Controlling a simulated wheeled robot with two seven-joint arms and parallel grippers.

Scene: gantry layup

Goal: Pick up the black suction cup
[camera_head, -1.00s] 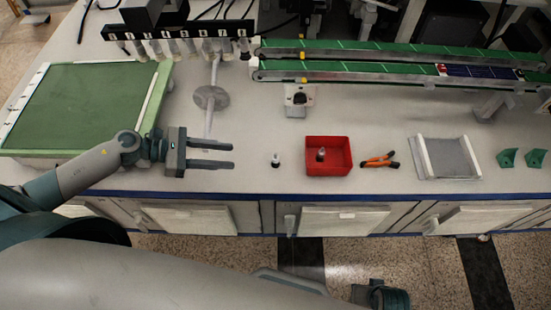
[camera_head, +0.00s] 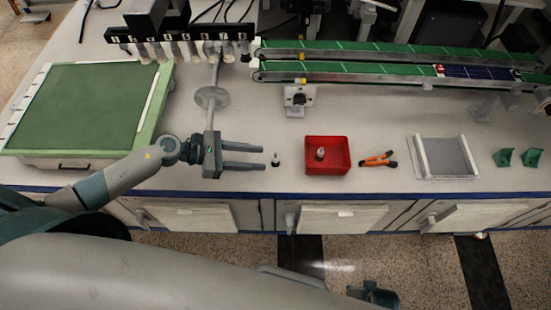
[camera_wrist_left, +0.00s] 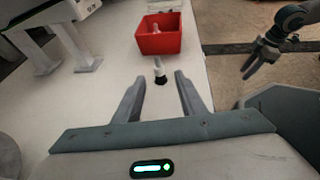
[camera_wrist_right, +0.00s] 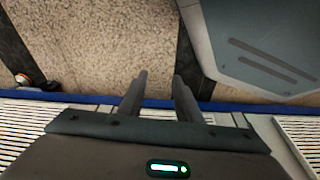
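The black suction cup (camera_head: 276,160) stands upright on the pale bench, a small piece with a white top and a black base. It also shows in the left wrist view (camera_wrist_left: 160,72), just beyond the fingertips. My left gripper (camera_head: 264,157) is open and empty, its fingers pointing at the cup from the left; in the left wrist view its fingertips (camera_wrist_left: 161,78) lie on either side of the line to the cup. My right gripper (camera_wrist_right: 161,78) is open and empty over the floor in front of the bench.
A red bin (camera_head: 327,168) with a similar small piece inside stands right of the cup. Orange-handled pliers (camera_head: 378,159), a grey tray (camera_head: 445,158) and green brackets (camera_head: 504,158) lie farther right. A round stand base (camera_head: 212,97) is behind my left gripper.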

